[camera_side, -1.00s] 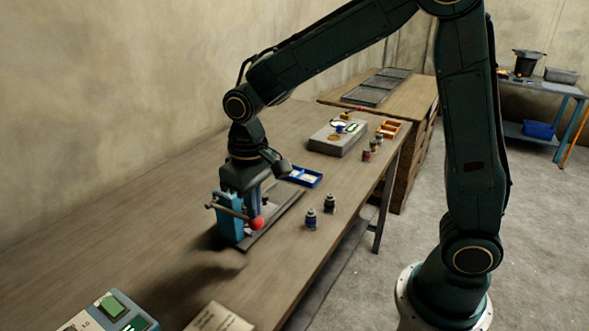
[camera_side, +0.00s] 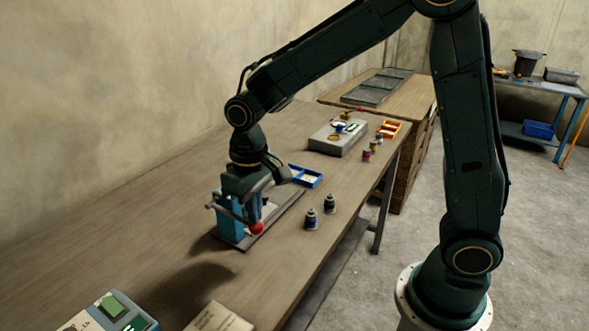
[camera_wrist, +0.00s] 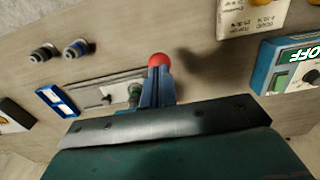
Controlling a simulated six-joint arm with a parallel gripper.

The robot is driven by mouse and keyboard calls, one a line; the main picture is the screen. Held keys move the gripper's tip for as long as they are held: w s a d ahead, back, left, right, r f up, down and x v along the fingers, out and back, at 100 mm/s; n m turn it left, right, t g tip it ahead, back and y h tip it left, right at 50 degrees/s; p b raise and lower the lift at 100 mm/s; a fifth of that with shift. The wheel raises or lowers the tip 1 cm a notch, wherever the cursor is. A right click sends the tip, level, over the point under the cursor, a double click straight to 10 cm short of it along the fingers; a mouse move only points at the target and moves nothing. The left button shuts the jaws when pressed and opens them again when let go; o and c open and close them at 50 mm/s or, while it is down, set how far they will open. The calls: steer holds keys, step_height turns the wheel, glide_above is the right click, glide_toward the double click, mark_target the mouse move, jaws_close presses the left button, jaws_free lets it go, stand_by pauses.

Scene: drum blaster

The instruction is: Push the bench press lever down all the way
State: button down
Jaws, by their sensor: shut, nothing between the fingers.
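The bench press (camera_side: 229,222) stands on the wooden table, with a blue upright body on a flat grey base plate (camera_side: 272,218). Its lever ends in a red ball knob (camera_side: 256,228), which sits low, close above the base plate in the side view. My gripper (camera_side: 256,212) is shut and empty, pointing down at the lever just above the red knob; whether it touches is hard to tell. In the wrist view the red knob (camera_wrist: 159,60) shows just beyond my blue fingers (camera_wrist: 156,88). The wrist housing hides much of the press.
Two dark bottles (camera_side: 311,219) stand right of the press. A blue tray (camera_side: 305,176) lies behind it, and a grey box (camera_side: 338,138) sits farther back.

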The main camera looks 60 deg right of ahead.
steer(key=shift+f, duration=1.2)
stand_by(0.6)
steer(key=shift+r, duration=0.15)
step_height(320, 180, up, 11)
stand_by(1.9)
stand_by(0.3)
steer(key=s+d+r+t, duration=0.1)
steer(key=s+d+t, duration=0.1)
steer(key=s, duration=0.7)
steer(key=s+d+r+t, duration=0.2)
steer(key=s+d, duration=0.3)
steer(key=s, duration=0.5)
steer(key=shift+t, duration=0.8)
